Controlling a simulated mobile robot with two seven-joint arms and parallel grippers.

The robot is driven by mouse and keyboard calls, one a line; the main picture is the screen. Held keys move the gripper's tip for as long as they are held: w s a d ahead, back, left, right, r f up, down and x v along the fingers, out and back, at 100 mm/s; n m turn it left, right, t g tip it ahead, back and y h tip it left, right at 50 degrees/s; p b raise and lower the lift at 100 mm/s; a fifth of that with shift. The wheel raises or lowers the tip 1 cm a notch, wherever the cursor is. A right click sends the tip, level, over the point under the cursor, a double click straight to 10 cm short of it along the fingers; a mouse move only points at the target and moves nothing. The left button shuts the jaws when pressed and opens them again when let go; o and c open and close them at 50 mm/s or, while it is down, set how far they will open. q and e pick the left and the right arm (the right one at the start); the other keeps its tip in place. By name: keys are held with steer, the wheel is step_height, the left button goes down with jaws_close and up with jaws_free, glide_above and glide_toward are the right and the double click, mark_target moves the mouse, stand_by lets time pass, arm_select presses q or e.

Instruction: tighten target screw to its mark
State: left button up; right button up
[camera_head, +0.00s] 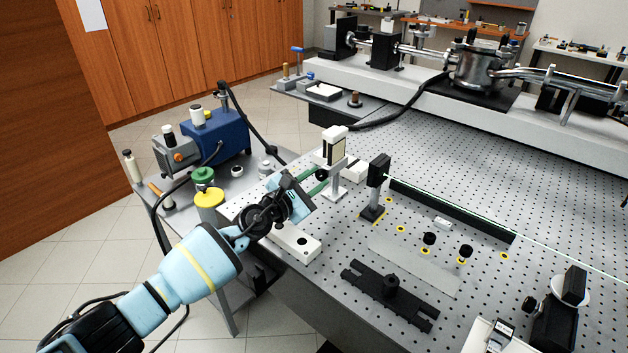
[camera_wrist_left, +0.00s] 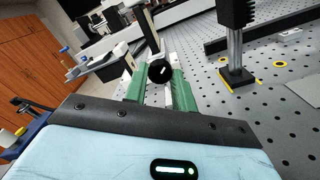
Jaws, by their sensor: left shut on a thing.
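The target screw shows as a round black knob (camera_head: 322,175) on a white upright mount (camera_head: 335,148) at the table's left edge. In the left wrist view the black knob (camera_wrist_left: 160,70) has a short, tilted white line on its face. My left gripper (camera_head: 318,179) reaches in from the lower left, with its green fingers on either side of the knob. It is shut on the knob; the fingers also show in the left wrist view (camera_wrist_left: 161,82). A separate mark on the mount cannot be made out. My right gripper is not in view.
A black post mount (camera_head: 378,180) stands right of the white mount on the perforated table (camera_head: 480,170). Several small black knobs and yellow rings lie nearer. A blue pump (camera_head: 215,138) and a green-and-yellow stack (camera_head: 207,190) sit on the side cart, close to my left arm.

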arm_select(q)
steer(key=o, duration=1)
steer(key=shift+s+a, duration=0.1)
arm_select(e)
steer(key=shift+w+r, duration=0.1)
arm_select(q)
steer(key=shift+s+a+r, duration=0.1)
steer(key=shift+s+a, duration=0.15)
steer(key=p+v, duration=0.2)
steer(key=v, duration=0.4)
steer(key=shift+r, duration=0.1)
steer(key=shift+s+a, duration=0.25)
steer(key=shift+s, duration=0.1)
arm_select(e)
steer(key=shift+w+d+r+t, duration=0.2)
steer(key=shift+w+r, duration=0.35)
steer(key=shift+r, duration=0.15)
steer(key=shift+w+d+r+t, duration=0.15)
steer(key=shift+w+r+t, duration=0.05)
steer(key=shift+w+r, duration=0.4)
